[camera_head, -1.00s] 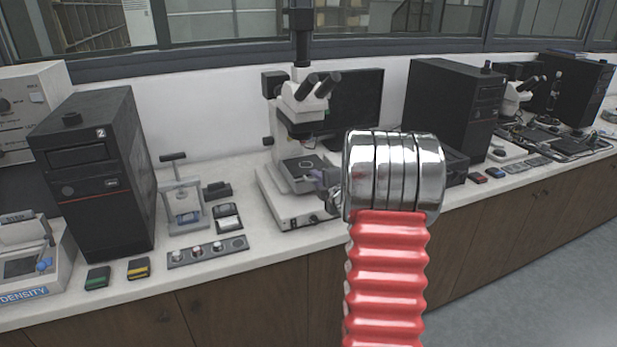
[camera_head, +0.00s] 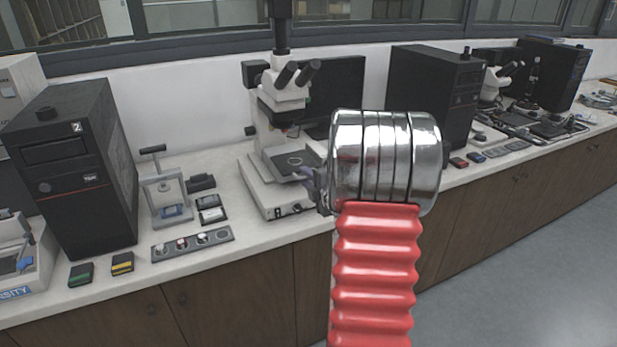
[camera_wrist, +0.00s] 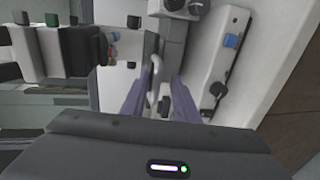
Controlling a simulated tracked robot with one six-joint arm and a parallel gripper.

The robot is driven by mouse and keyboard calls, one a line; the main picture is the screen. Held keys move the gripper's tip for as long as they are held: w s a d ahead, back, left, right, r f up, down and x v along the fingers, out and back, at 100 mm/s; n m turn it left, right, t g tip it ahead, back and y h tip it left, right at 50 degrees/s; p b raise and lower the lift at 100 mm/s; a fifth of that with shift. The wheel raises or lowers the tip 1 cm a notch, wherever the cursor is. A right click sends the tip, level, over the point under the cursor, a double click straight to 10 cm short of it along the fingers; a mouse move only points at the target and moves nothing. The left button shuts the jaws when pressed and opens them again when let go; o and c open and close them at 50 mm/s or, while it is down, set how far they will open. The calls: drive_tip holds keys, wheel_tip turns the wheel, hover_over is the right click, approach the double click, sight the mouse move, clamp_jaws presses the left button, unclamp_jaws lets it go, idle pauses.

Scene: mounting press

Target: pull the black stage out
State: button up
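My gripper (camera_head: 313,182) is at the stage's front right corner, partly hidden by my arm. In the wrist view its two purple fingers (camera_wrist: 160,78) are apart. A pale curved handle (camera_wrist: 154,72) shows between them, with gaps on both sides. The stage plate's edge (camera_wrist: 133,50) is left of the handle. I cannot tell whether a finger touches the handle.
The microscope's white base (camera_head: 282,200) with knobs lies below the stage. A small press with a T-handle (camera_head: 166,190) and a strip of samples (camera_head: 193,243) stand to the left. Black computer towers (camera_head: 72,170) stand on both sides. Free floor is at the right.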

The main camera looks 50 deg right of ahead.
drive_tip(key=shift+r, duration=0.1)
drive_tip(key=shift+s+r, duration=0.1)
drive_tip(key=v, duration=1.3)
drive_tip(key=shift+s, duration=0.25)
drive_tip(key=shift+a, duration=0.1)
idle(0.3)
